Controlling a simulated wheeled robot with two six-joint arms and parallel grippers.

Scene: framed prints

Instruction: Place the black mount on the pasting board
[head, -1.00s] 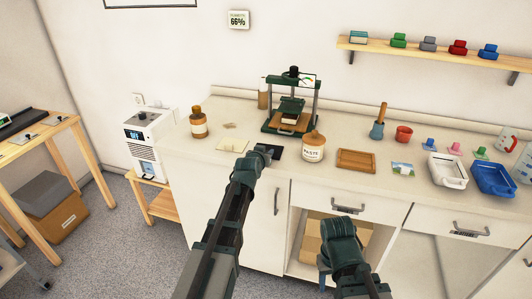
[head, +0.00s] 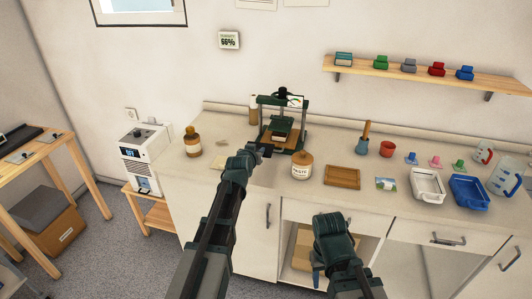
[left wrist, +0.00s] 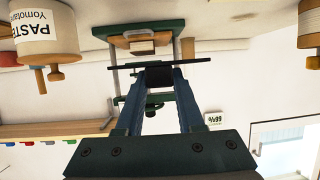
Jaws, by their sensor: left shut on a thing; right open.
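My left gripper (head: 257,152) is shut on the black mount (head: 266,149), in front of the green press. In the left wrist view the mount (left wrist: 185,66) is a thin dark plate across the fingertips (left wrist: 160,76), seen nearly edge-on and clear of the counter. A brown wooden board (head: 342,176), which looks like the pasting board, lies flat on the counter to the right of the paste jar. Nothing shows on it. My right gripper (head: 318,278) is open, low in front of the cabinet; its fingers are partly hidden.
The paste jar (head: 302,166) stands between the mount and the board. The green press (head: 283,125) is behind. A small picture card (head: 386,184), a white tray (head: 427,186) and a blue tray (head: 468,190) lie to the right. A brown bottle (head: 192,142) stands at left.

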